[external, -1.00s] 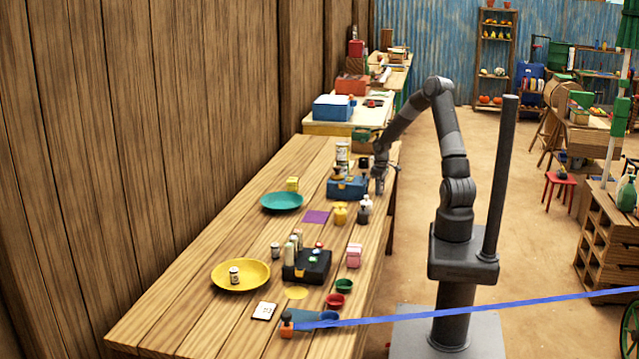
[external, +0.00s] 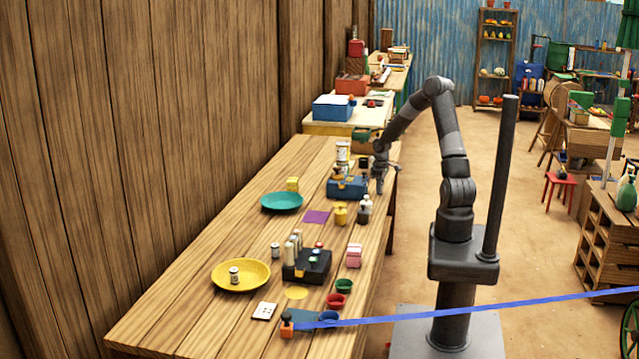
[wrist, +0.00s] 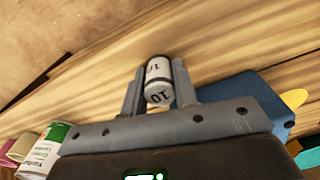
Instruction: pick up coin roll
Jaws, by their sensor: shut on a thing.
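The coin roll (wrist: 158,80) is a small white cylinder with dark bands and the printed number 10. In the wrist view it sits between the two fingers of my gripper (wrist: 158,84), which is shut on it. In the external view my gripper (external: 379,184) is at the far right edge of the wooden table, beside the blue box. The coin roll is too small to make out there. I cannot tell whether it touches the tabletop.
A blue box (external: 347,187) stands just left of my gripper and also shows in the wrist view (wrist: 245,100). Small bottles (external: 364,208) stand nearer the camera. A labelled can (wrist: 45,145) shows in the wrist view.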

